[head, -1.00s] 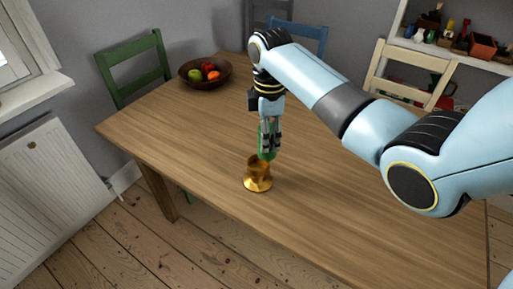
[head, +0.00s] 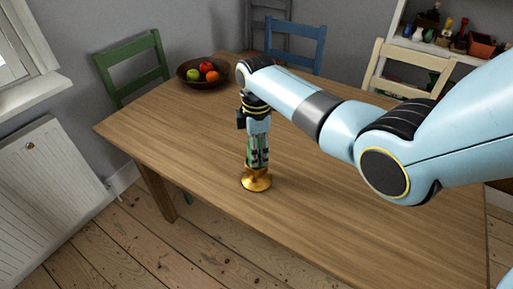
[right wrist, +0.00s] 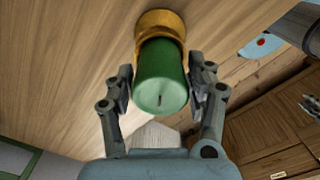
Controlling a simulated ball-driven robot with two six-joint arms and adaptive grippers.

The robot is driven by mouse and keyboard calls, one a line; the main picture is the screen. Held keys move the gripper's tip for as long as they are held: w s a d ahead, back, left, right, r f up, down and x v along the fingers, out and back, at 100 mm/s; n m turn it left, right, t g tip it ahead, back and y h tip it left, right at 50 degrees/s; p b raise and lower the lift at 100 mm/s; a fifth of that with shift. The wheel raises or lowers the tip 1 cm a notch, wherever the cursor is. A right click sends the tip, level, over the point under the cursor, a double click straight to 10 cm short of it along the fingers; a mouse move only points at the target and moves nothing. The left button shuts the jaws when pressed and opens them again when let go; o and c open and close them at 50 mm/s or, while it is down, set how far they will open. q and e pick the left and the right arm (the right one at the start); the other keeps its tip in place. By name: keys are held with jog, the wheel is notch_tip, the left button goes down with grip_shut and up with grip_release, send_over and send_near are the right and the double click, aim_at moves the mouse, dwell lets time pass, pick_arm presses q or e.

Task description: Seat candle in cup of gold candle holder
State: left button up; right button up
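The gold candle holder (head: 257,184) stands upright on the table near its front edge; its cup also shows at the top of the right wrist view (right wrist: 157,21).
The wooden table (head: 340,215) is clear around the holder. A dark bowl of fruit (head: 203,78) stands at the far left corner. Green (head: 134,66), blue (head: 296,45) and cream (head: 412,65) chairs stand around the table, with a radiator (head: 48,185) at left.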

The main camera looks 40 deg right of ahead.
jog(key=shift+o, duration=1)
jog(key=shift+r, duration=0.3)
notch_tip(320, 180, up, 12)
jog(key=shift+f+p, duration=0.15)
jog(key=shift+p, duration=0.2)
